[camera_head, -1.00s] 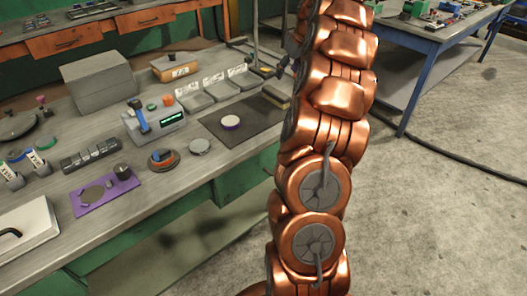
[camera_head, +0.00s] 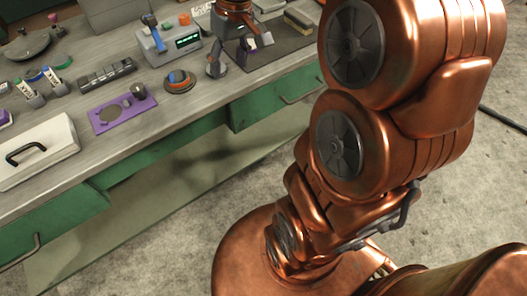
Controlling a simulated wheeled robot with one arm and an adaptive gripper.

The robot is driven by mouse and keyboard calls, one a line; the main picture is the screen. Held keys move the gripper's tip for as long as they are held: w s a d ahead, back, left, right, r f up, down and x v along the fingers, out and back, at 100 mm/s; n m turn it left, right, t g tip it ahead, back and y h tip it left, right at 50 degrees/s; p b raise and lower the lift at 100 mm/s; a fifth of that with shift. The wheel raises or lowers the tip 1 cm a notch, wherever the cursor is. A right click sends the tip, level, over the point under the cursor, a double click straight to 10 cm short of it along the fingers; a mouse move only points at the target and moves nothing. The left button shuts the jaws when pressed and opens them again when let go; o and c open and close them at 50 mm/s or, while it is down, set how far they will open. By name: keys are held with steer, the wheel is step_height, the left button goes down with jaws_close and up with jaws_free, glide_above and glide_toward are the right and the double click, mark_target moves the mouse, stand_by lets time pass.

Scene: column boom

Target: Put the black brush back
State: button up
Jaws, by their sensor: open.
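My gripper (camera_head: 238,54) points down over the bench beside the dark mat (camera_head: 285,42), its two grey fingers apart. A small purple and white patch shows by the right finger; it may be the round purple-edged disc seen earlier on the mat. A dark block with a tan layer (camera_head: 299,20) lies at the mat's far right edge, to the right of my gripper. It may be the black brush; I cannot tell for sure. I see nothing held between the fingers.
A grey device with a green display (camera_head: 172,42) stands left of my gripper. The bench front is fairly clear.

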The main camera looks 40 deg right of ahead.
steer(key=s+a+f+g, duration=0.1)
steer(key=s+a+f, duration=0.1)
steer(key=s, duration=0.5)
steer(key=s+a+f+h, duration=0.1)
steer(key=s+a+f, duration=0.2)
steer(key=s, duration=0.5)
steer(key=s+a+f+m+g, duration=0.1)
steer(key=s+a+f, duration=0.1)
steer(key=s, duration=0.5)
steer(key=shift+s+a+f+g+h, duration=0.2)
steer(key=shift+a+f+g+h, duration=0.1)
steer(key=shift+f, duration=0.05)
